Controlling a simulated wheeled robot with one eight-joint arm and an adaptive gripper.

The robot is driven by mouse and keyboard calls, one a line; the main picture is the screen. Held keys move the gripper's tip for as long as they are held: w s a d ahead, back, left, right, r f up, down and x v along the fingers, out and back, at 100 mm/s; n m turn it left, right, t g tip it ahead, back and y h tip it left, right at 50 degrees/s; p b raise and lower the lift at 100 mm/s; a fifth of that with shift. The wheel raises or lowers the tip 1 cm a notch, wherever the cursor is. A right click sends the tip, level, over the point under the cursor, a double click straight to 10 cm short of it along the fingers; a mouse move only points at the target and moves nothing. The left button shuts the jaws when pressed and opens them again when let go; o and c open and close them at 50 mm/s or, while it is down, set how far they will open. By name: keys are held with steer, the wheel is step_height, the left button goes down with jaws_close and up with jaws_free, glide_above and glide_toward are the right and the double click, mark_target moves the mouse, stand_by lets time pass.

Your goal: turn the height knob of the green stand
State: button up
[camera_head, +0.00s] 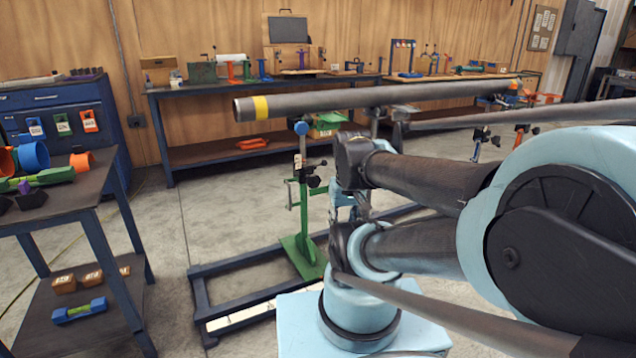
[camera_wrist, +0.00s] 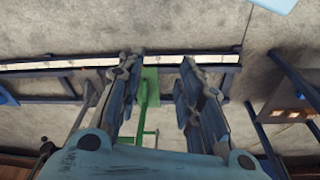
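The green stand (camera_head: 303,215) rises from a dark floor frame left of my arm in the head view. Black knobs (camera_head: 313,181) stick out from the right side of its post, and a blue ball (camera_head: 301,128) tops it. In the wrist view my gripper (camera_wrist: 159,65) is open, with its two fingers apart and nothing held. The green stand (camera_wrist: 149,95) shows below and between the fingers, with no visible contact. I cannot make out the height knob in the wrist view. In the head view my arm largely hides the gripper.
A long grey pipe (camera_head: 375,97) with a yellow band passes above the stand. A dark floor frame (camera_head: 240,305) surrounds the stand's base. A side table (camera_head: 75,210) with coloured parts stands at left; a workbench (camera_head: 215,88) runs along the back wall.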

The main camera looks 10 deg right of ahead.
steer(key=shift+o, duration=1.2)
steer(key=shift+s+r, duration=0.15)
steer(key=shift+s, duration=0.05)
steer(key=w+d+r+m+h, duration=0.2)
steer(key=w+r+m, duration=0.1)
steer(key=w+r, duration=0.65)
steer(key=m+h, duration=0.7)
steer(key=m, duration=0.5)
glide_above(319, 181)
steer(key=s+a, duration=0.2)
steer(key=a, duration=0.9)
step_height(319, 181, down, 13)
steer(key=shift+t, duration=0.3)
steer(key=x, duration=1.6)
steer(key=shift+w+f, duration=0.1)
steer(key=shift+f, duration=0.35)
steer(key=shift+c, duration=0.3)
